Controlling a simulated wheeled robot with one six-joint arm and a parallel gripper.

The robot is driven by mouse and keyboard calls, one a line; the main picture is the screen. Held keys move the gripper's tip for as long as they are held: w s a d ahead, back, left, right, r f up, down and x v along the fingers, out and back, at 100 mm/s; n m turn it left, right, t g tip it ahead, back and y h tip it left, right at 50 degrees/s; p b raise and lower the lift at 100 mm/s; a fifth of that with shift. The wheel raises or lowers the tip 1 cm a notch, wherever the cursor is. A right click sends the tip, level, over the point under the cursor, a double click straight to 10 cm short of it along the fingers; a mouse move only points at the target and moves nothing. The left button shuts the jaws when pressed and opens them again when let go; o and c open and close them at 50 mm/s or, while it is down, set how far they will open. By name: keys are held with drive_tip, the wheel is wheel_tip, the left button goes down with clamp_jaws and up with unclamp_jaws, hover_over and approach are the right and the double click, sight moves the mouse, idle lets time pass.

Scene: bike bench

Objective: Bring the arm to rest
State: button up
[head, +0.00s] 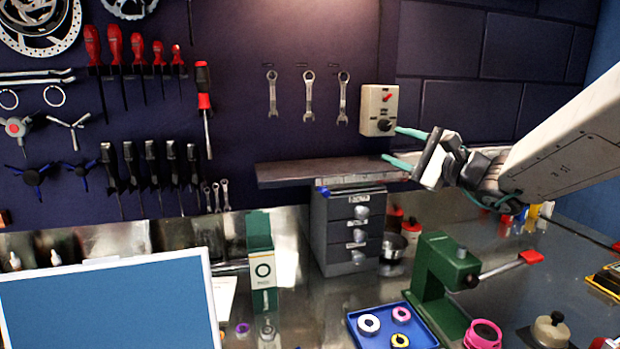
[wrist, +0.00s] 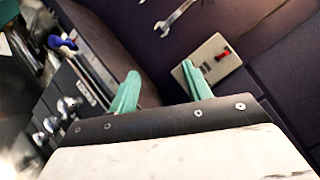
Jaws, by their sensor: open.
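My gripper (head: 398,146) is in the right half of the head view, raised above the bench. Its two green fingers point left and are apart, with nothing between them. The fingers also show in the wrist view (wrist: 160,84). In the head view the upper fingertip overlaps the lower edge of a beige switch box (head: 380,108) with a red switch and a black knob. The lower finger overlaps the right end of a wall shelf (head: 290,172). I cannot tell whether either finger touches them. The switch box also shows beyond the fingers in the wrist view (wrist: 214,62).
A grey drawer unit (head: 347,230) stands under the shelf. A green press (head: 440,275) and a blue tray (head: 425,327) with rings are below my gripper. Wrenches (head: 308,95) and screwdrivers (head: 115,50) hang on the wall. A blue-screened panel (head: 110,305) is at lower left.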

drive_tip(key=s+a+f+n+g+h, duration=0.1)
drive_tip(key=s+a+f+n+g, duration=0.25)
drive_tip(key=s, duration=0.45)
drive_tip(key=s+a+f+n+g+h, duration=0.1)
drive_tip(key=s+a+f+n+g, duration=0.1)
drive_tip(key=s+n+g, duration=0.35)
drive_tip(key=s+a+f+n+g, duration=0.2)
drive_tip(key=s+a+f+g, duration=0.1)
drive_tip(key=s, duration=0.6)
drive_tip(key=s+d+f+n+g+h, duration=0.1)
drive_tip(key=s+d+f+n+h, duration=0.3)
drive_tip(key=s+d+f+h, duration=0.3)
drive_tip(key=s+d+h, duration=0.3)
drive_tip(key=s+d, duration=0.2)
drive_tip(key=s, duration=0.1)
drive_tip(key=shift+s+d+f+n+h, duration=0.2)
drive_tip(key=shift+s+d+n+h, duration=0.1)
drive_tip(key=shift+s+d+h, duration=0.1)
